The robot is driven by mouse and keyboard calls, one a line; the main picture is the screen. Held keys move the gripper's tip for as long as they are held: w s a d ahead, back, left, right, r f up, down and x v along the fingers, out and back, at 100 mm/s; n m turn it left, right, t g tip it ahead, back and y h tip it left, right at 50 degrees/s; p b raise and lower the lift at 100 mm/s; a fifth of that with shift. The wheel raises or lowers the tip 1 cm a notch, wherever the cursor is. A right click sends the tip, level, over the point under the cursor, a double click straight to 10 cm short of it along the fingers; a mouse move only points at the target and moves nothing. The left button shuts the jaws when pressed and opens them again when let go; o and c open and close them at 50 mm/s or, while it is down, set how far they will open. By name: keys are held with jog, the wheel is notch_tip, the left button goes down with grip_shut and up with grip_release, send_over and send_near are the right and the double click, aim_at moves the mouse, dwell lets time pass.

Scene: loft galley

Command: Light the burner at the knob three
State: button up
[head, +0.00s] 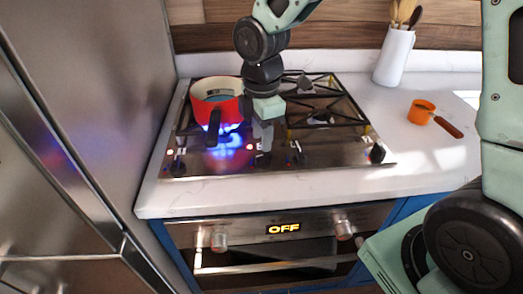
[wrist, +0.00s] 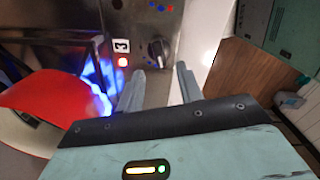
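Knob three (wrist: 158,50) is a dark round knob with a pale pointer line. The label "3" (wrist: 121,45) and a small glowing red light (wrist: 123,62) are beside it in the wrist view. My gripper (wrist: 160,72) is open and empty, its two grey fingers apart, with the knob just beyond and between the tips in that view. In the head view my gripper (head: 263,148) points down at the front strip of the cooktop (head: 225,165) and partly hides the knobs there. I cannot tell whether a finger touches the knob.
A red pot (head: 230,108) stands at the left of the cooktop, with blue flame (head: 228,128) under it, close to my gripper. Another knob (head: 377,152) is at the right. An orange pan (head: 421,112) and a utensil jar (head: 394,55) stand on the right counter.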

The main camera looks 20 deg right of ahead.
aim_at(262, 155)
jog(key=shift+f, duration=2.65)
grip_shut()
